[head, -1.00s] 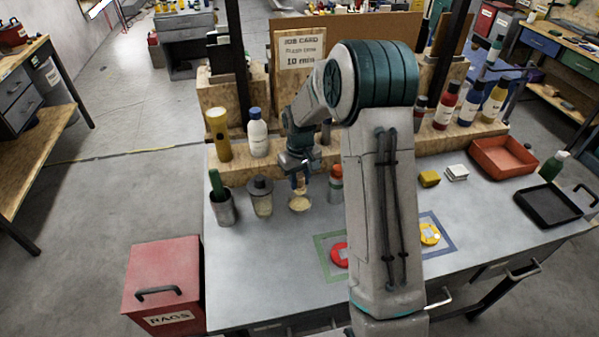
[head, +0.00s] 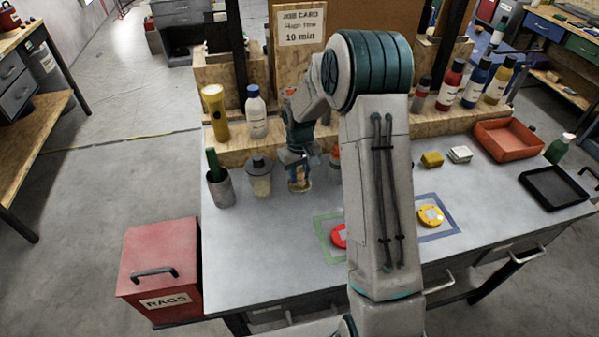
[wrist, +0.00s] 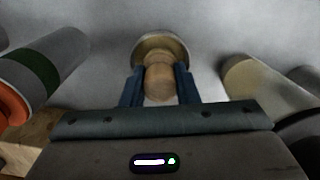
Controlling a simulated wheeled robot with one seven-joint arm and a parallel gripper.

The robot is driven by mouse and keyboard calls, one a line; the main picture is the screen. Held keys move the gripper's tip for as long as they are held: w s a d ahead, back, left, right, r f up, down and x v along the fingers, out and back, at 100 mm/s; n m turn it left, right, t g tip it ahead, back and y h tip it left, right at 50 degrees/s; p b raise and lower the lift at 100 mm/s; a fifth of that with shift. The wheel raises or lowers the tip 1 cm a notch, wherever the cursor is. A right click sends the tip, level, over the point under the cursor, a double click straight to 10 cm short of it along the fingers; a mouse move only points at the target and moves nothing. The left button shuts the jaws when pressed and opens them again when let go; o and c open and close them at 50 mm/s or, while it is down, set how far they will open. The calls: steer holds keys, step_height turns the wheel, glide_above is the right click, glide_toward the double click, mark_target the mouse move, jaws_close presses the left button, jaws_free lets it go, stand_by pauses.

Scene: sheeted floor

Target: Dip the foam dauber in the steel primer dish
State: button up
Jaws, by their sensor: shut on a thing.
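My gripper (head: 299,172) is at the back left of the grey bench. In the wrist view, its blue fingers (wrist: 158,88) are shut on the wooden handle of the foam dauber (wrist: 160,80). The steel primer dish (wrist: 180,42) shows as a round rim just beyond the handle. In the head view, the gripper is low over the dish's spot and mostly covers dish and dauber. The foam end is hidden, so I cannot tell how deep it sits in the dish.
A lidded jar (head: 260,178) and a steel cup with a green handle (head: 219,187) stand left of my gripper. An orange-capped bottle (head: 335,158) stands close on its right. A wooden ledge (head: 228,146) runs behind. The front left bench top is clear.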

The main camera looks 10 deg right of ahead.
mark_target(300, 171)
steer(key=shift+f+b, duration=0.55)
steer(key=shift+f, duration=0.05)
stand_by(2.0)
steer(key=shift+r+p, duration=2.05)
steer(key=shift+r, duration=1.6)
steer(key=shift+s+f, duration=0.1)
steer(key=shift+f, duration=0.05)
